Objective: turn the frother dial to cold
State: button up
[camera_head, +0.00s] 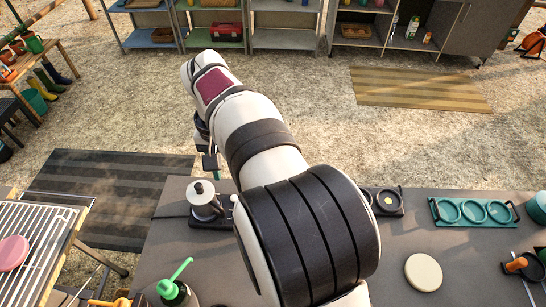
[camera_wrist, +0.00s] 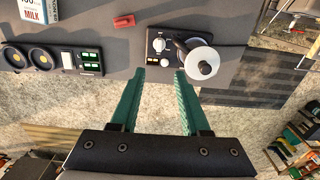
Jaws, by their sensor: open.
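The frother (camera_head: 205,203) stands near the far edge of the grey tailgate, left of my arm, with a pale lid and dark knob. In the wrist view the frother (camera_wrist: 202,60) is at upper centre, its jug on the right of a dark base. A small pale round dial (camera_wrist: 158,44) shows on the base left of the jug; its setting is too small to read. My gripper (camera_wrist: 161,72) is open and empty, its two green fingers apart, with the dial between and beyond the tips in the picture. In the head view my gripper (camera_head: 214,170) is largely hidden behind my arm.
A dark unit with two round wells (camera_wrist: 27,57) and a milk carton (camera_wrist: 38,10) are left of the frother in the wrist view. A red clip (camera_wrist: 124,21) lies nearby. A teal tray (camera_head: 472,221) is far right.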

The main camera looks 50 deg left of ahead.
notch_tip(320, 180, down, 16)
jog(key=shift+r, duration=0.15)
grip_shut()
dwell(0.4)
